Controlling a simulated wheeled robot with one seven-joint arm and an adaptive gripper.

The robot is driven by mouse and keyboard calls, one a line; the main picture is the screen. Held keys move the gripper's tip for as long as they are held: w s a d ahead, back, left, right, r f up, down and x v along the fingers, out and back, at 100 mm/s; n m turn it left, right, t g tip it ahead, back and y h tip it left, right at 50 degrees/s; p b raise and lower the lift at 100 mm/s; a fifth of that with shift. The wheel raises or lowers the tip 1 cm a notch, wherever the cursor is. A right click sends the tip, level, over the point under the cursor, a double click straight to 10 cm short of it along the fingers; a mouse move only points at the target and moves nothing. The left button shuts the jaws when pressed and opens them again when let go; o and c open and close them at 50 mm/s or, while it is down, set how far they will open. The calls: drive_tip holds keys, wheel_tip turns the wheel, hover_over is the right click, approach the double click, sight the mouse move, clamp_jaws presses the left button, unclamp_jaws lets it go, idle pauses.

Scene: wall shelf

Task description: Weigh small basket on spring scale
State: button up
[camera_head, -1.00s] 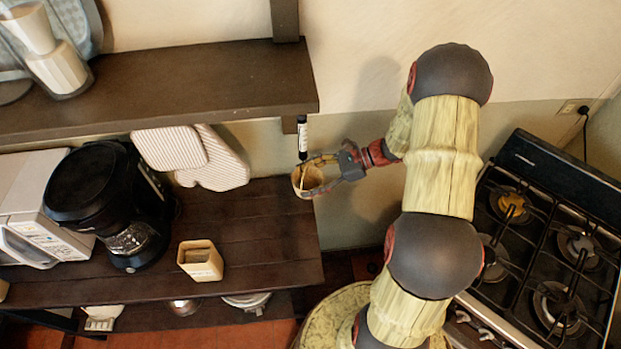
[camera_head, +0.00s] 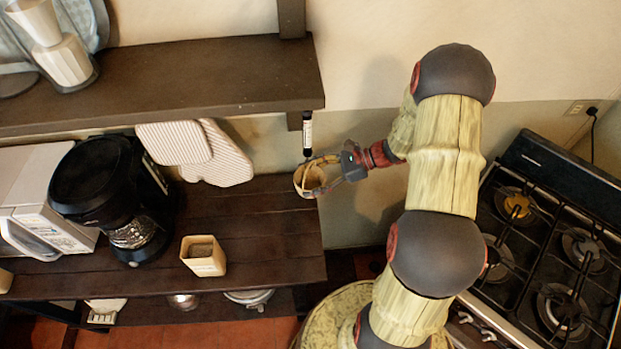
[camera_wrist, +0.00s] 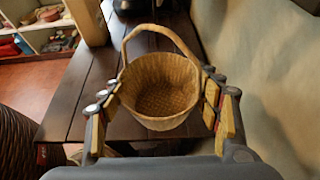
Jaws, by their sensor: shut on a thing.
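The small woven basket (camera_wrist: 160,88) with a tall arched handle sits between my fingers in the wrist view, upright and empty. My gripper (camera_head: 318,176) is shut on it, with a finger on each side of its rim. In the head view the basket (camera_head: 309,180) is near the right end of the wooden counter. The spring scale (camera_head: 307,134), a dark tube with a pale label, hangs from the upper shelf's right end, just above the basket. I cannot tell whether the scale's hook touches the handle.
The upper shelf (camera_head: 200,80) is above the counter (camera_head: 265,230). A coffee maker (camera_head: 110,195), a square beige container (camera_head: 203,256) and a white microwave (camera_head: 38,195) stand at left. Striped oven mitts (camera_head: 195,150) hang below the shelf. A gas stove (camera_head: 555,250) is at right.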

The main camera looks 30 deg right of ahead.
drive_tip(key=shift+f, duration=0.15)
drive_tip(key=shift+w+a+f+b, duration=0.15)
drive_tip(key=shift+f+b, duration=0.15)
drive_tip(key=shift+f, duration=0.2)
idle(0.4)
drive_tip(key=o, duration=1.1)
drive_tip(key=shift+o, duration=0.6)
drive_tip(key=v, duration=1.2)
